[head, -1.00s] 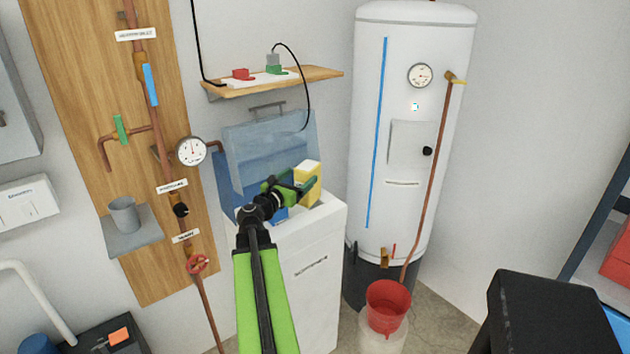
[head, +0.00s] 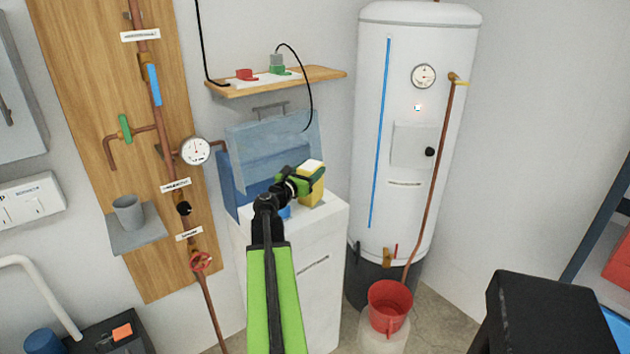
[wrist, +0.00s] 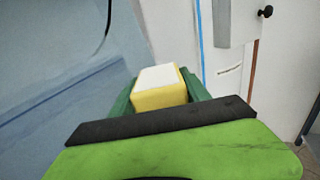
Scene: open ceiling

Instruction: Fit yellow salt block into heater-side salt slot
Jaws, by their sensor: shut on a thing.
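The yellow salt block (head: 312,190), with a white top, is between the jaws of my gripper (head: 308,181) over the right part of the white cabinet top. In the wrist view the block (wrist: 161,88) sits between the green fingers (wrist: 160,100). The white softener cabinet (head: 312,262) stands left of the heater, with a raised blue translucent lid (head: 275,150) at its back. A bit of blue (head: 285,211) shows by my wrist. My arm and gripper hide much of the cabinet top, and I cannot make out the slot under the block.
The tall white heater (head: 408,130) stands to the right, with a copper pipe and a red bucket (head: 390,304) at its foot. A wooden shelf (head: 325,76) with plugs and a hanging black cable is above the lid. A gauge (head: 195,151) and pipes are on the left.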

